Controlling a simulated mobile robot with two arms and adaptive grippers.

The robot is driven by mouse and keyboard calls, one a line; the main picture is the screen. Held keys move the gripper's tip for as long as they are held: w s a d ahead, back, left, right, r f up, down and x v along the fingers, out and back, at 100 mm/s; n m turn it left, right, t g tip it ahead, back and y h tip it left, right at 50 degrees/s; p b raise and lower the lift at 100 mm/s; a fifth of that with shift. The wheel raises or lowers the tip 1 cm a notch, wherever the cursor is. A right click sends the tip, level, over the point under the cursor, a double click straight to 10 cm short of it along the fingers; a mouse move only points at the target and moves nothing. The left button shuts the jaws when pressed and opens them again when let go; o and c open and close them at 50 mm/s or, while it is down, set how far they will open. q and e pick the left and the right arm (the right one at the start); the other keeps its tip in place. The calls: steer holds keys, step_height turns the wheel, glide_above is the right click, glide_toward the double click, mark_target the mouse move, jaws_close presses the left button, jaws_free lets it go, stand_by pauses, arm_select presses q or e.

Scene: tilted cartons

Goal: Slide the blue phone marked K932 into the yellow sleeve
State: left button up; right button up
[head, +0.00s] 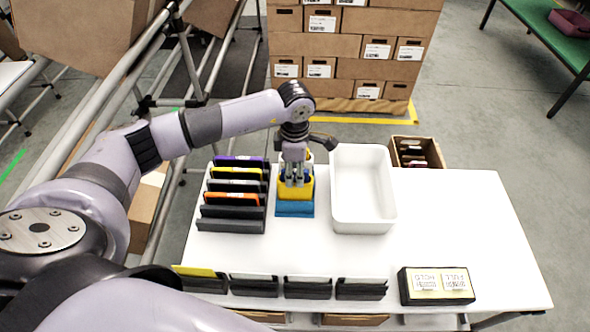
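My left gripper (294,183) points down over a yellow piece (306,189) in the middle of the table, its fingers in front of it. Whether they grip it is unclear. A blue piece (295,209) shows directly below the yellow one. I cannot tell which of these is the phone or the sleeve, or whether one is inside the other. No K932 mark is readable. Another yellow piece (196,271) stands in a dark holder at the table's front left. My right gripper is not in view.
A dark slotted rack (232,225) with purple, yellow and orange-edged items stands close left. A white bin (363,221) stands close right. Several dark holders (307,291) line the front edge, beside a black box with yellow labels (436,298). The table's right side (465,225) is clear.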

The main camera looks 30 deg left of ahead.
arm_select(q)
step_height(320, 180, up, 12)
stand_by(0.5)
steer(key=shift+r, duration=0.1)
step_height(320, 180, up, 7)
steer(key=p, duration=0.3)
steer(key=shift+p, duration=0.4)
stand_by(0.3)
